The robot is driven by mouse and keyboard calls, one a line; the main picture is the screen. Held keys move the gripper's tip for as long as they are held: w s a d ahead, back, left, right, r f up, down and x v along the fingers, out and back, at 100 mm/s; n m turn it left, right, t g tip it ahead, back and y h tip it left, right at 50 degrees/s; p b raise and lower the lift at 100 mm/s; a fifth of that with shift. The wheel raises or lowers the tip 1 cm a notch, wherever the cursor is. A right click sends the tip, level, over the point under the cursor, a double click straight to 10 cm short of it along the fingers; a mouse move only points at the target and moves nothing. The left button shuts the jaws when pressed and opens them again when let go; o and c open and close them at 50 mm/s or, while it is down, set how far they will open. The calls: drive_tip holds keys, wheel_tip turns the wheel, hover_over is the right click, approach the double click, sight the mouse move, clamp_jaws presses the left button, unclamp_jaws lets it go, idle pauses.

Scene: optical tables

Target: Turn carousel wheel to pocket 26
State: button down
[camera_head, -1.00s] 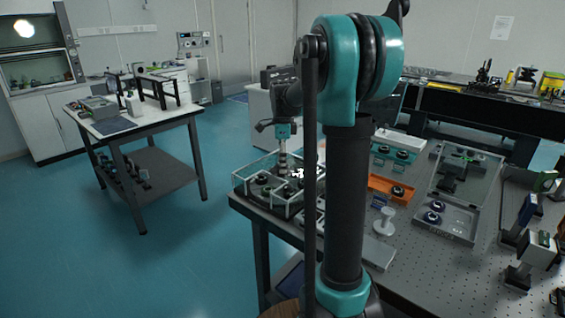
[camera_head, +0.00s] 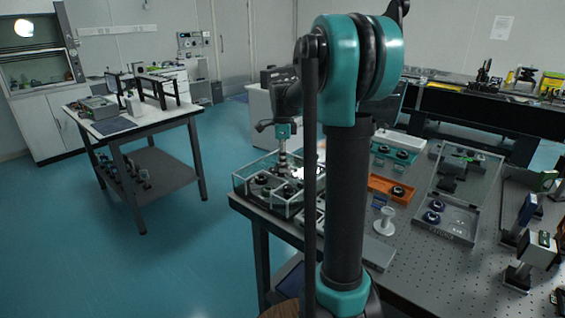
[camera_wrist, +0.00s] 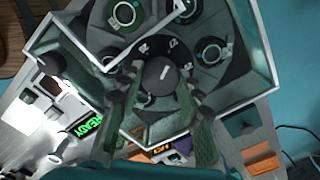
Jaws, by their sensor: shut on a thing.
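The carousel wheel (camera_wrist: 110,20) is a dark grey disc with round pockets, inside a clear-walled frame. In the head view the carousel's glass-walled case (camera_head: 245,184) stands at the table's near left corner. A dark round knob (camera_wrist: 161,76) with a white mark sits among small white numbers at the wheel's middle. My gripper (camera_wrist: 163,84) reaches down over the case, its fingers shut on either side of the knob; it also shows in the head view (camera_head: 283,160). The numbers are too small and blurred to read surely.
A lit green display reading READY (camera_wrist: 88,127) is beside the wheel. An orange tray (camera_head: 391,189), a white spool-like post (camera_head: 385,221) and a clear-lidded case (camera_head: 452,218) stand to the right on the perforated table. Open floor lies left of the table.

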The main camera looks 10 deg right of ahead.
drive_tip(key=shift+n, duration=6.1)
drive_tip(key=c, duration=1)
unclamp_jaws()
drive_tip(key=shift+r, duration=0.1)
wheel_tip(320, 180, up, 12)
drive_tip(key=shift+f, duration=0.1)
